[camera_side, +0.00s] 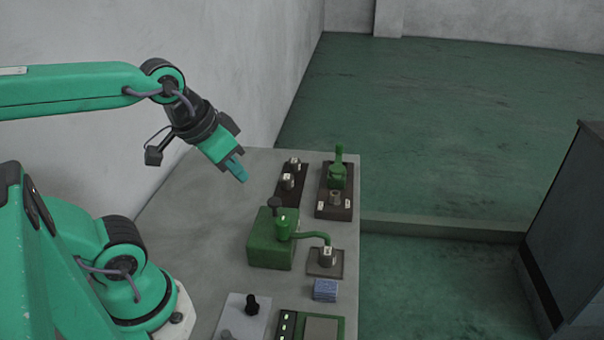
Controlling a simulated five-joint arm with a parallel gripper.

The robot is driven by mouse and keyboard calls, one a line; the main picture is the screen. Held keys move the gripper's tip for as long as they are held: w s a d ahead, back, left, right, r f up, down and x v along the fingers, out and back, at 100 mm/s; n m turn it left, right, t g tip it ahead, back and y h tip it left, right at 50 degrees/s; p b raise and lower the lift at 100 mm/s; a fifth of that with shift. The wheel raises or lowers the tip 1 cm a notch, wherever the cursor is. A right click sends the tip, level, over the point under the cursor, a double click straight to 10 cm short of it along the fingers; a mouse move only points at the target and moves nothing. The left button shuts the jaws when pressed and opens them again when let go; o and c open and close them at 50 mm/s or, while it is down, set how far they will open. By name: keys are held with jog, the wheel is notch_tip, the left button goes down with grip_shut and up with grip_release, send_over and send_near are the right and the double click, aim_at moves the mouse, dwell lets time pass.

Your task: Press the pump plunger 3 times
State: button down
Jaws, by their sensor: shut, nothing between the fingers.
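The pump (269,246) is a green box on the grey bench, with a green spout curving to the right. Its plunger looks to be the dark knob (274,203) standing up at the back of the box. A green cylinder (283,226) stands on the box's front right part. The spout ends over a small metal cup (326,256) on a square plate. My gripper (243,177) is shut and empty. It hangs tilted above the bench, up and to the left of the pump, apart from it.
Behind the pump stand a dark strip with small metal parts (288,181) and a dark base with a green device (338,175). In front are a blue block (325,290), a plate with a black knob (252,303) and a green panel (320,326). The bench's left part is clear.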

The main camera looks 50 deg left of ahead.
jog(key=shift+w+a+n+g, duration=0.55)
jog(key=shift+w+n, duration=0.35)
jog(key=shift+w, duration=0.25)
jog(key=n+g, duration=0.4)
jog(key=n, duration=0.3)
send_over(274, 200)
jog(key=shift+w+r, duration=0.1)
jog(key=shift+r, duration=0.2)
jog(key=shift+g, duration=0.25)
notch_tip(274, 200, down, 14)
jog(key=shift+d+f, duration=0.1)
